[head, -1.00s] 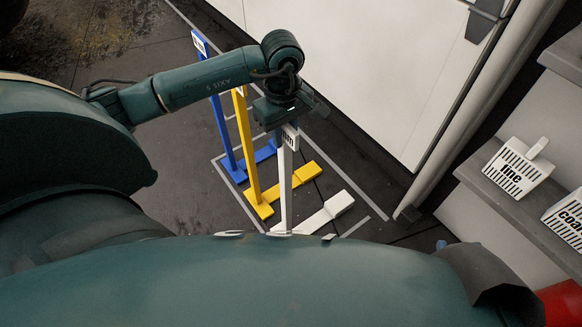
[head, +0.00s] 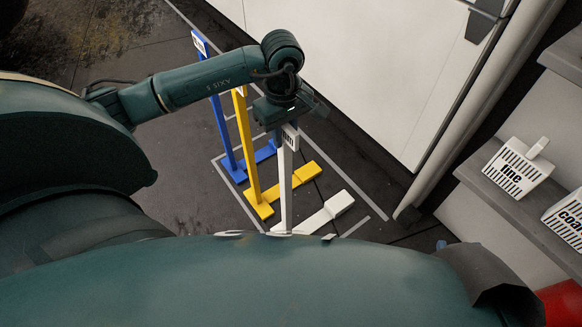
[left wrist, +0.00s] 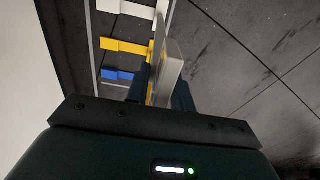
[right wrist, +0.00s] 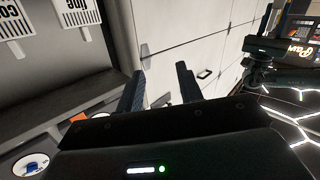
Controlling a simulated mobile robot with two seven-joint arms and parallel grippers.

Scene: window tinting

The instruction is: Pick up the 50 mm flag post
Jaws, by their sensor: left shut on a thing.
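A white flag post (head: 285,190) stands upright on its flat white foot, nearest of three posts. My left gripper (head: 285,124) is shut on it near its top, just at its small flag plate. In the left wrist view the white post (left wrist: 168,72) sits between the two dark fingers. A yellow post (head: 246,150) and a blue post (head: 222,130) stand behind it. The print on the flags is too small to read, so I cannot tell which is 50 mm. My right gripper (right wrist: 158,88) is open and empty in the right wrist view.
The posts stand inside a painted floor outline (head: 365,222). A white panel (head: 350,70) rises behind them, with a grey pipe (head: 470,110) to its right. A shelf (head: 505,205) at the right holds slotted white holders marked "fine" (head: 518,172) and "coarse" (head: 570,218).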

